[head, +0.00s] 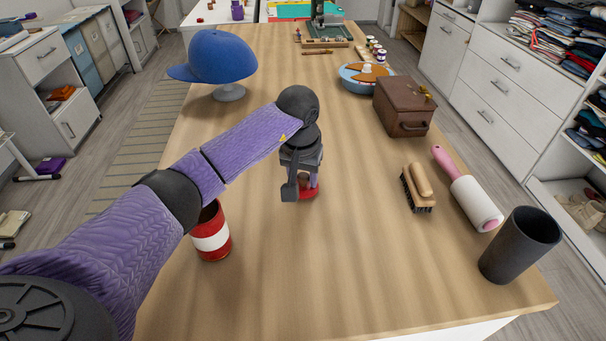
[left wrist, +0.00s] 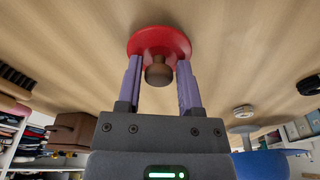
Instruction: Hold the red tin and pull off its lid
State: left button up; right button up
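The red tin (head: 211,240) with a white band stands upright on the table, left of centre in the head view. My left forearm partly covers its top, which looks open. The red round lid (head: 307,193) lies on the table to the right of the tin, apart from it. In the left wrist view the lid (left wrist: 158,40) has a brown knob (left wrist: 159,74). My left gripper (left wrist: 159,78) points down over the lid. Its fingers are apart on either side of the knob, with small gaps showing. My right gripper is in neither view.
On the table's right are a brush (head: 418,188), a lint roller (head: 468,190), a dark cup (head: 519,245) and a brown box (head: 403,105). A blue cap (head: 218,58) sits on a stand behind my left arm. The front middle of the table is clear.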

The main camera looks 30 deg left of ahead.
pick_arm(q)
jog(key=shift+o, duration=1)
jog(key=shift+r, duration=0.2)
notch_tip(320, 180, up, 12)
jog(key=s+p, duration=0.1)
jog(key=p, duration=0.2)
jog(key=shift+s+d, duration=0.25)
jog(key=shift+s, duration=0.1)
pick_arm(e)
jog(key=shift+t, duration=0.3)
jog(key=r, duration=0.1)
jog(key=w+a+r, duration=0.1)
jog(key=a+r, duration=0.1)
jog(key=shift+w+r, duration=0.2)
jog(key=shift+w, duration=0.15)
